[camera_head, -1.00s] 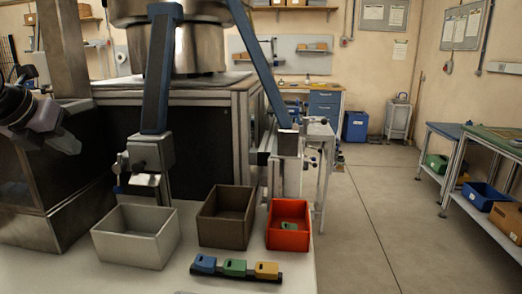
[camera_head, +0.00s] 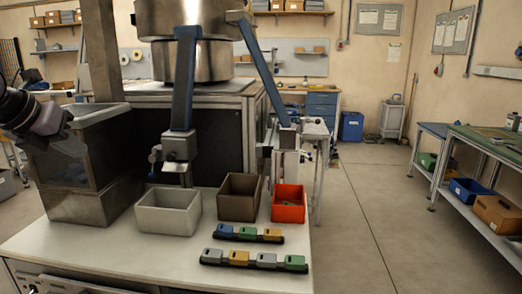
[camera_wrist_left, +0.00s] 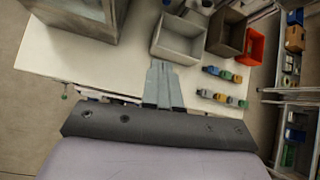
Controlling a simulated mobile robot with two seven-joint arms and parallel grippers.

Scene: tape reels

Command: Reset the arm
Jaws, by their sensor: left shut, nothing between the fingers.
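My left arm comes in from the left edge of the head view. Its gripper (camera_head: 62,130) is over the metal-framed box at the table's left side. In the left wrist view the fingers (camera_wrist_left: 161,68) are together and empty, pointing toward the bins above the white table (camera_wrist_left: 60,55). No object is held. My right gripper does not show in any view.
On the table stand a white bin (camera_head: 168,222), a brown bin (camera_head: 240,209) and a red bin (camera_head: 288,213). Two dark racks (camera_head: 247,241) (camera_head: 254,267) with coloured blocks lie in front. A metal-framed box (camera_head: 88,200) stands at left.

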